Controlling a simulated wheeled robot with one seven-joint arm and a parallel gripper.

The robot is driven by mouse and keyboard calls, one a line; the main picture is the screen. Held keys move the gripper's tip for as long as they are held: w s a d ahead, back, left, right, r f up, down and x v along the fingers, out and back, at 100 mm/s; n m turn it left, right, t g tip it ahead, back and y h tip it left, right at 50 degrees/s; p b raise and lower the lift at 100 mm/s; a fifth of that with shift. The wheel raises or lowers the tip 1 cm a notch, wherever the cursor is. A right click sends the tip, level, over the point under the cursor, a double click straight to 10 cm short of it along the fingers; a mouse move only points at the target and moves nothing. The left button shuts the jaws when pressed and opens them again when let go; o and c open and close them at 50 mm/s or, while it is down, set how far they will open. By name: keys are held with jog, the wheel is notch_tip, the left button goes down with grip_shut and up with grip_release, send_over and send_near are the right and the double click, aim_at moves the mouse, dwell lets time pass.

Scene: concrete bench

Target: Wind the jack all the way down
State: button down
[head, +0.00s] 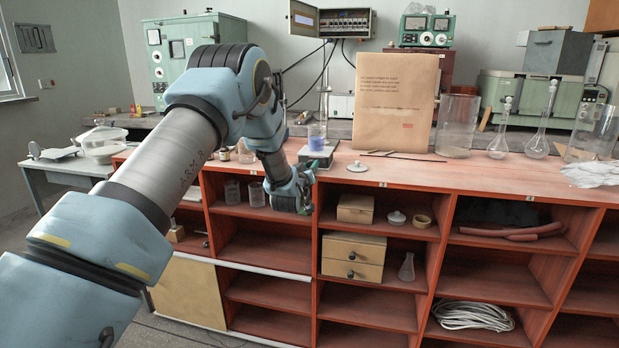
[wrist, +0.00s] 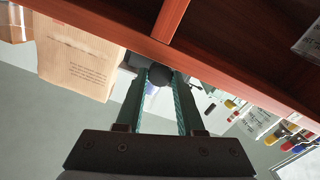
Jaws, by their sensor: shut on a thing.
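The jack (head: 318,152) is a low grey stand near the front edge of the red-brown bench top. A beaker with blue-violet contents (head: 317,138) stands on it. My gripper (head: 309,172) is just in front of the bench edge, below and in front of the jack. In the wrist view my gripper (wrist: 160,80) has its two green-ribbed fingers closed on a dark round knob (wrist: 159,73). The fingers and arm hide the knob in the head view. The height of the jack's plate is hard to judge.
A large brown paper bag (head: 393,104) stands right of the jack, with a small white lid (head: 357,167) in front. Glass flasks (head: 540,130) stand further right. Open shelves below hold beakers (head: 257,194) and a wooden box (head: 355,208) near my gripper.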

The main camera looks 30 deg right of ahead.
jog(key=shift+n, duration=0.3)
jog(key=c, duration=0.5)
grip_release()
jog(key=b+v, duration=0.2)
jog(key=v, duration=0.8)
jog(key=shift+s+a+b, duration=0.3)
